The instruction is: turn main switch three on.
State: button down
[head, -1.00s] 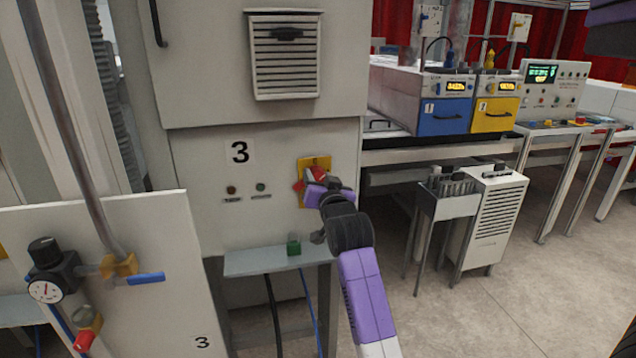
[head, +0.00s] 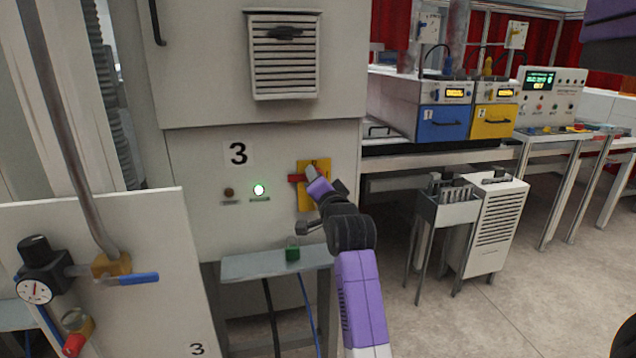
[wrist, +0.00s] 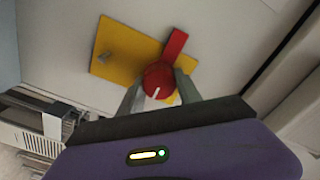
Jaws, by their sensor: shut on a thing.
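Main switch three is a red rotary handle (head: 296,178) on a yellow plate (head: 305,204), on the grey cabinet (head: 205,160) marked 3. In the head view its red bar lies level and points left. In the wrist view the red knob (wrist: 157,78) with a white mark sits between the fingers, its bar (wrist: 175,43) pointing up and slightly right. My gripper (head: 313,176) is shut on the knob; it also shows in the wrist view (wrist: 160,92). The right indicator lamp (head: 259,190) glows whitish green; the left lamp (head: 229,192) is dark.
A small shelf (head: 270,265) with a green padlock-like block (head: 292,250) sits below the switch. A panel with a gauge (head: 35,290) and valves stands at the front left. A rack (head: 447,210) and benches stand to the right, with open floor before them.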

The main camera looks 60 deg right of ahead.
dwell(0.4)
jog(key=c, duration=0.8)
grip_release()
jog(key=shift+s+a, duration=0.1)
jog(key=b+v, duration=0.1)
jog(key=v, duration=0.6)
jog(key=shift+s+a+b, duration=0.2)
jog(key=shift+s+b, duration=0.05)
jog(key=shift+b, duration=0.05)
